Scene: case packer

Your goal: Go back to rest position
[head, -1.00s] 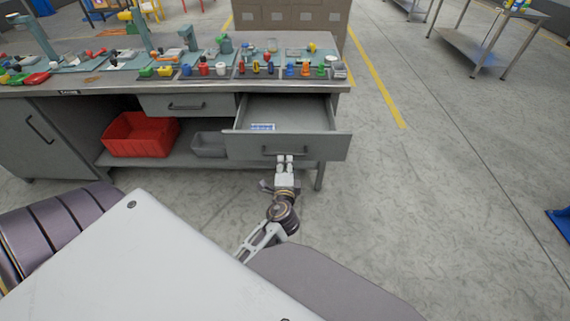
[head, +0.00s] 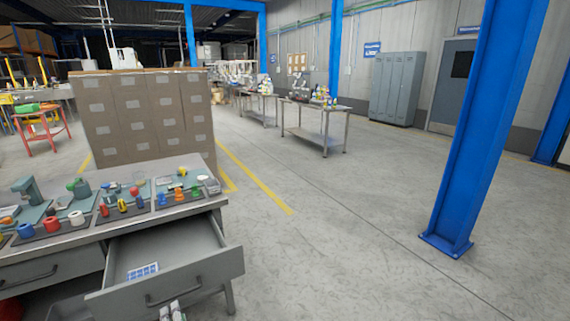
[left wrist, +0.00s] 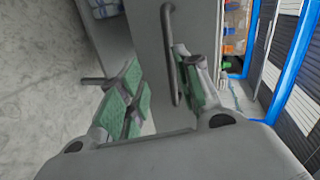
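The open drawer (head: 220,268) of the grey workbench is pulled out at the lower left of the head view. Its bar handle (head: 160,300) is on the front panel. My left gripper (head: 172,311) shows at the bottom edge of the head view, just below the handle. In the left wrist view its green-padded fingers (left wrist: 160,92) are spread apart. The handle (left wrist: 168,50) reaches into the space near the right finger; I cannot tell whether they touch. My right gripper is in neither current view.
A blue-and-white item (head: 143,271) lies in the drawer. Small coloured parts (head: 122,205) stand on the workbench top. A blue post (head: 480,130) stands at right, with clear floor (head: 330,230) between.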

